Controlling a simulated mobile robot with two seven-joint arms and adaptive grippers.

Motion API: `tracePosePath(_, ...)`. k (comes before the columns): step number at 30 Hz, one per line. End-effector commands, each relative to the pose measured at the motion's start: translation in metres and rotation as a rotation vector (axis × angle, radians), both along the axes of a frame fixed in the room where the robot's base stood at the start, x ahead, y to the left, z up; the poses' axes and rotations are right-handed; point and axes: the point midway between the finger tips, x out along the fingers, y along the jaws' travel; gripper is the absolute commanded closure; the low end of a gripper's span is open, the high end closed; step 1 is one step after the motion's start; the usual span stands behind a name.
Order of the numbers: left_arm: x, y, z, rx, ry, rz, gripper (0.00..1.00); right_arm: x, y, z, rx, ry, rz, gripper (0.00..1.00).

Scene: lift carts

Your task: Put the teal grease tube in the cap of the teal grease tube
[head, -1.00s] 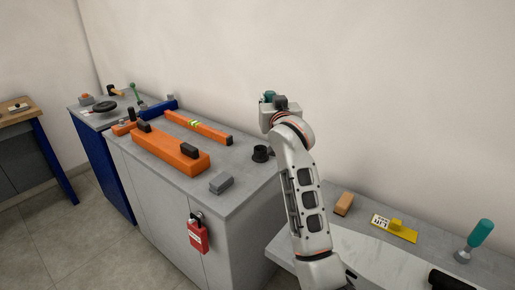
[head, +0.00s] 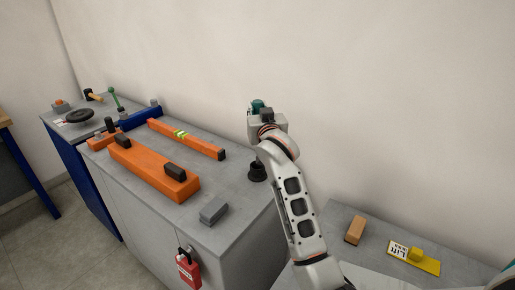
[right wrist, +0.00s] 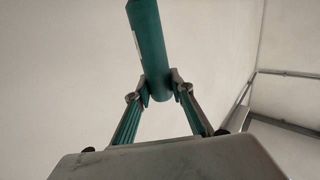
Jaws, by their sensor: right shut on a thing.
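The teal grease tube (right wrist: 148,45) is in my right gripper (right wrist: 161,87), whose two fingers are shut on its lower end in the right wrist view. The tube extends up past the top edge of that view. In the head view only a bit of teal (head: 257,105) shows at the end of my right arm, and the fingers are mostly hidden behind the wrist. A black cup-like piece (head: 257,172), which looks like the cap, stands on the grey cabinet top below my right gripper, partly beside my forearm. The tube is apart from it. My left gripper is out of view.
The grey cabinet top (head: 190,216) holds an orange block with black handles (head: 150,168), an orange level (head: 188,138) and a small grey block (head: 214,211). A red padlock (head: 188,268) hangs on its front. A lower surface at right holds a wooden block (head: 355,230) and a yellow piece (head: 425,263).

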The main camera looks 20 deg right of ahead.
Motion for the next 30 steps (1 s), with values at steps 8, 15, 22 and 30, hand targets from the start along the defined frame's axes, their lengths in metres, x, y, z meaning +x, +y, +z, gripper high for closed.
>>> tracePosePath(8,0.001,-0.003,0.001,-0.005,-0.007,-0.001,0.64,0.0,0.0,-0.066,-0.001,0.001,0.001,1.0)
tracePosePath(15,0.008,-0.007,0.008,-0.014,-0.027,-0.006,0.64,0.0,0.0,-0.088,0.001,-0.002,0.0,1.0)
tracePosePath(22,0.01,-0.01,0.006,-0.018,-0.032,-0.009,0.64,0.0,0.0,-0.12,0.0,0.001,0.0,1.0)
tracePosePath(30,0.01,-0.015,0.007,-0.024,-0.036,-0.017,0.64,0.0,0.0,-0.13,0.0,-0.002,0.001,1.0)
